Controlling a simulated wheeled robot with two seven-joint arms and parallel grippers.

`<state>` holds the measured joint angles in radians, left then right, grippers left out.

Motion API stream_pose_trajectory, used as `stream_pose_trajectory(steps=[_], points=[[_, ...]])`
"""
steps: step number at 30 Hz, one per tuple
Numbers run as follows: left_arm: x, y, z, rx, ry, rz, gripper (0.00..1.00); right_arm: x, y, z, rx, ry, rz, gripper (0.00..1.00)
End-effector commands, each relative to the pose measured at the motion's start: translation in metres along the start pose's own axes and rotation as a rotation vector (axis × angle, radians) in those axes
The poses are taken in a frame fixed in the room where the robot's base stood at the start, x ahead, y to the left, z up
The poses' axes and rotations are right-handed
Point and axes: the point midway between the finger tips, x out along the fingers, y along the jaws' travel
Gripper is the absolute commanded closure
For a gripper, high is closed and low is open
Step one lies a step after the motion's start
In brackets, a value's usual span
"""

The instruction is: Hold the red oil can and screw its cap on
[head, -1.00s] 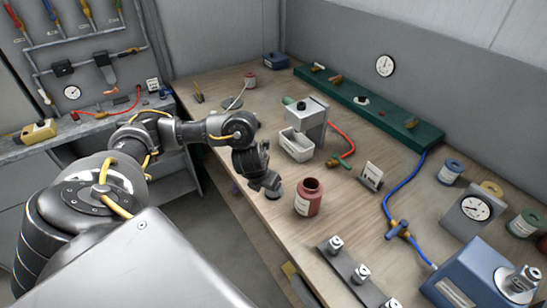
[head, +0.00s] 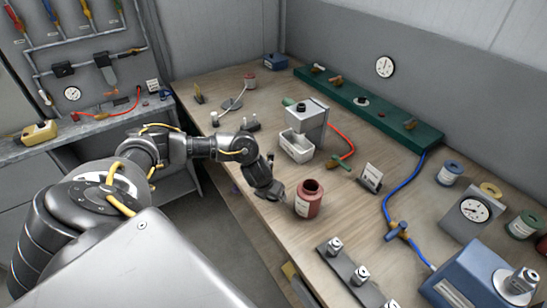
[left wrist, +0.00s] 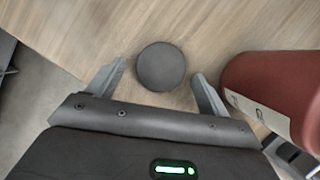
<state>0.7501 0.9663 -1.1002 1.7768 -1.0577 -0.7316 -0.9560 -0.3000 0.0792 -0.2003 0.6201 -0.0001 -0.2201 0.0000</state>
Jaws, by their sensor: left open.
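The red oil can (head: 309,199) stands upright on the workbench with an open, uncapped mouth. Its red side and pale label also fill the right of the left wrist view (left wrist: 275,85). A dark grey round cap (left wrist: 161,66) lies on the wood near the bench's front edge, left of the can. My left gripper (left wrist: 159,72) is open, with one finger on each side of the cap; whether they touch it I cannot tell. In the head view my left gripper (head: 271,190) is low beside the can and hides the cap. My right gripper is not in view.
A grey box with a white tray (head: 296,146) stands behind the can. A small sign stand (head: 371,177) is to its right. A rail with metal fittings (head: 345,274) lies in front. A blue hose (head: 403,187) runs on the right. Bare wood surrounds the can.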

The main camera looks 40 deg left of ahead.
Motion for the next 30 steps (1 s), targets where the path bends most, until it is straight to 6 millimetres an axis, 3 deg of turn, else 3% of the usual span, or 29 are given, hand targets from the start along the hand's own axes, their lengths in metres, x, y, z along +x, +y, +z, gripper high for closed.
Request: stream_pose_trajectory(steps=[10, 21, 30], points=[[0.0012, 0.0001, 0.0002, -0.001, -0.001, 0.000, 0.21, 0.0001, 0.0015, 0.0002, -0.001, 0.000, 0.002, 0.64], [0.0010, 0.0001, 0.0003, -0.001, -0.001, 0.000, 0.68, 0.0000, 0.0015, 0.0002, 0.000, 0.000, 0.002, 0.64], [-0.0009, 0.0000, 0.0012, 0.000, -0.001, 0.000, 0.68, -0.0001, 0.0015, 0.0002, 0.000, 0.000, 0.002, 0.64]])
